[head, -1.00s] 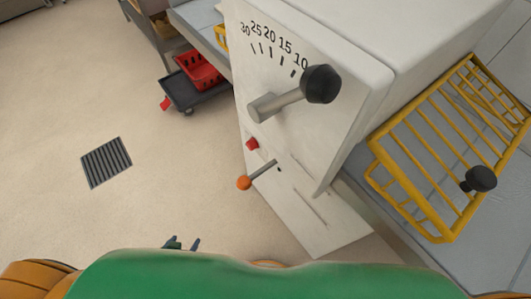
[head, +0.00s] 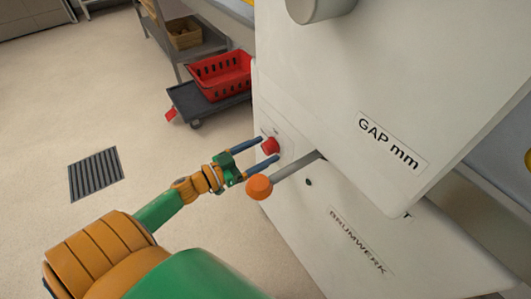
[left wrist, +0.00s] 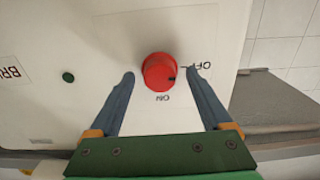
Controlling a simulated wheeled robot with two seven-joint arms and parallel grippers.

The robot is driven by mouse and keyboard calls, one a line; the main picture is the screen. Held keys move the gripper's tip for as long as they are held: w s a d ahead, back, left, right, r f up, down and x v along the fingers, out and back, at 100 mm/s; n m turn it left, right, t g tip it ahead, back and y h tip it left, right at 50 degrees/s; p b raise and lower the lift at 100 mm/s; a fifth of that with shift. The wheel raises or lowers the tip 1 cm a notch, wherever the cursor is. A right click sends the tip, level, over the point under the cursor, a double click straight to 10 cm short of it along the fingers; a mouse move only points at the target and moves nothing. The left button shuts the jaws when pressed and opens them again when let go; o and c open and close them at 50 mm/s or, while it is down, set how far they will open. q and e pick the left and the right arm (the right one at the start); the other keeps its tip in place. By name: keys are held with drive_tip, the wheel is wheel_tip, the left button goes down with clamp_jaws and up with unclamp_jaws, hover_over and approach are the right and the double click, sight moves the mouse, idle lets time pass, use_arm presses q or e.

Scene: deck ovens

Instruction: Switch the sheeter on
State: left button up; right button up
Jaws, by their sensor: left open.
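The sheeter (head: 330,130) is a pale grey machine. Its red round switch knob (head: 270,146) sits on the side panel, and it shows large in the left wrist view (left wrist: 158,72). There, "OFF" is printed to its right and "ON" below it. A small dark mark on the knob lies on its right side, towards "OFF". My left gripper (head: 269,150) is open, with its two blue fingers on either side of the knob. In the left wrist view (left wrist: 160,74), gaps show between the knob and both fingertips. My right gripper is not in view.
A lever with an orange ball (head: 259,187) sticks out just below the knob, close to my lower finger. A red crate (head: 221,75) on a dark trolley (head: 207,108) stands behind. A floor grate (head: 95,174) lies at left, with open floor around it.

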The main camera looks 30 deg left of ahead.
use_arm(q)
drive_tip(key=shift+w+d, duration=0.1)
drive_tip(key=shift+w, duration=0.2)
clamp_jaws()
